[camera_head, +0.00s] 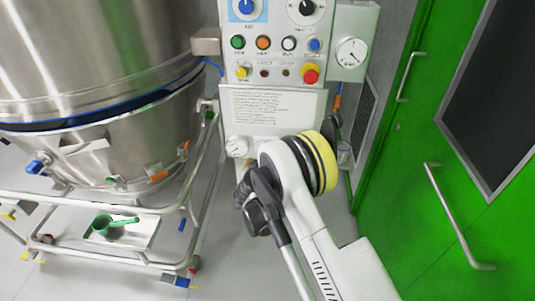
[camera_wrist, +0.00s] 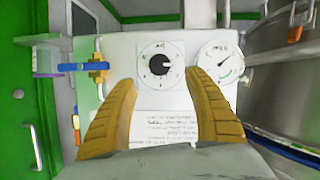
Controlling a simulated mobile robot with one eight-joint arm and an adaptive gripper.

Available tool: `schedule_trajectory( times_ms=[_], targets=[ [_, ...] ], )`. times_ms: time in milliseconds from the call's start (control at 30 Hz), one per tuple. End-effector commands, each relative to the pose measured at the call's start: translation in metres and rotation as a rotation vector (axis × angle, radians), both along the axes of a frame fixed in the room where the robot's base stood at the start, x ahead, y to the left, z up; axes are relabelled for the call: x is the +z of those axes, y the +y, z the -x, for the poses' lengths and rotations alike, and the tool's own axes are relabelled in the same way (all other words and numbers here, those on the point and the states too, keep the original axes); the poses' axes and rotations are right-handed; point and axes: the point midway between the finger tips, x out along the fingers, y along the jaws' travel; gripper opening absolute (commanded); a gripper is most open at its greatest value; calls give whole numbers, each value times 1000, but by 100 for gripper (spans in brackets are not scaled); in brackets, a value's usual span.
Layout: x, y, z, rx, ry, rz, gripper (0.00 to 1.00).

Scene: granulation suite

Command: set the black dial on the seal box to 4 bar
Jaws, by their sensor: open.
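In the wrist view, which looks turned over, the black dial (camera_wrist: 158,64) sits on a round white scale on the pale seal box (camera_wrist: 118,50). A white mark shows near the dial's right side, but its scale numbers are too small to read. A round gauge (camera_wrist: 222,68) is beside it. My gripper (camera_wrist: 163,80) is open, its two ribbed tan fingers at either side below the dial in the picture, with nothing between them. In the head view the seal box (camera_head: 307,112) and its gauge (camera_head: 237,147) show; my arm hides the dial and my fingers.
Above the box in the head view, a control panel (camera_head: 268,53) carries another black knob (camera_head: 305,9), a blue knob (camera_head: 246,8) and a red stop button (camera_head: 310,74). A steel vessel (camera_head: 90,60) on a trolley stands left. A green door (camera_head: 410,180) is right.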

Motion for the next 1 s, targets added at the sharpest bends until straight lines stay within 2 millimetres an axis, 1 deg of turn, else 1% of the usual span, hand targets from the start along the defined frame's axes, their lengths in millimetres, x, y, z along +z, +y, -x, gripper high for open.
schedule_trajectory(
  times_ms=[100, 300, 433, 600, 867, 967, 1000],
  targets=[
    [-12, -3, -21, -2, 0, -1, 61],
    [-27, -7, -58, -1, 1, -1, 61],
    [-33, -8, -75, -1, 1, -1, 61],
    [-36, -9, -86, -1, 1, -1, 61],
    [-35, -9, -87, 0, 1, 0, 61],
    [-35, -9, -87, 0, 1, 0, 35],
    [-35, -9, -87, 0, 1, 0, 22]
  ],
)
